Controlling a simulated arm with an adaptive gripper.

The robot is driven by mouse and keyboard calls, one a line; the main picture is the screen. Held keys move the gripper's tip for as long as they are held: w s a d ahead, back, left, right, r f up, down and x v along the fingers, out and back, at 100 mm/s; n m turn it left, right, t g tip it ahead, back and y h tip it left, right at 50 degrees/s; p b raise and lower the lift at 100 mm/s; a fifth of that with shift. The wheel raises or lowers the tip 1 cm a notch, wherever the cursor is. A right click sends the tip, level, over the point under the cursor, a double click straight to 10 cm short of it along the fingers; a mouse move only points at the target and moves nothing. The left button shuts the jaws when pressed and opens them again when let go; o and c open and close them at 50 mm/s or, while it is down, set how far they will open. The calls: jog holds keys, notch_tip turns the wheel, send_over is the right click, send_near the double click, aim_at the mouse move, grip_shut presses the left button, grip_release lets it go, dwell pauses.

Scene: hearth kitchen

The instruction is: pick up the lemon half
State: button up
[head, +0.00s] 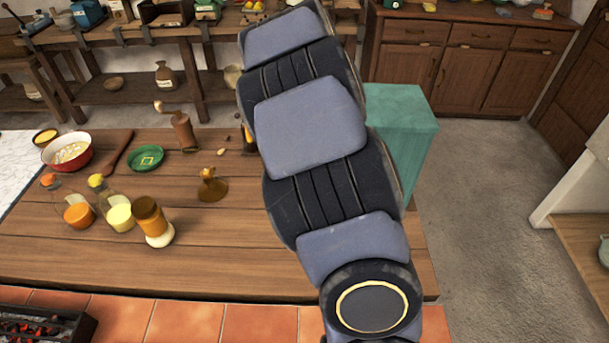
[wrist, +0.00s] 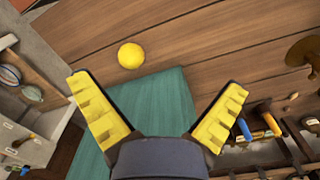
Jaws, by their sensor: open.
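The lemon half (wrist: 131,56) shows as a small round yellow shape on the wooden table (wrist: 215,50) in the wrist view. It lies close to the edge of a teal block (wrist: 160,115). My gripper (wrist: 158,86) is open and empty, its two yellow ridged fingers spread wide. The lemon half is beyond the fingertips, a little left of the middle between them, and not touched. In the head view my arm covers part of the table, and neither the lemon half nor my gripper can be made out there.
The teal block (head: 405,120) stands at the table's right end. Wood around the lemon half looks clear.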

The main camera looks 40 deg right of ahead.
jog(key=s+d+f+m, duration=0.1)
jog(key=d+f, duration=0.2)
jog(key=s+d+f+m, duration=0.1)
jog(key=d+f+m, duration=0.1)
jog(key=d+f, duration=0.1)
jog(key=s+d+f+m, duration=0.1)
jog(key=d+f, duration=0.2)
jog(key=f, duration=0.1)
jog(key=shift+d+m, duration=0.3)
jog(key=f, duration=0.7)
jog(key=shift+s, duration=0.3)
jog(key=shift+w+f, duration=0.1)
jog(key=shift+f, duration=0.35)
jog(key=c, duration=1.2)
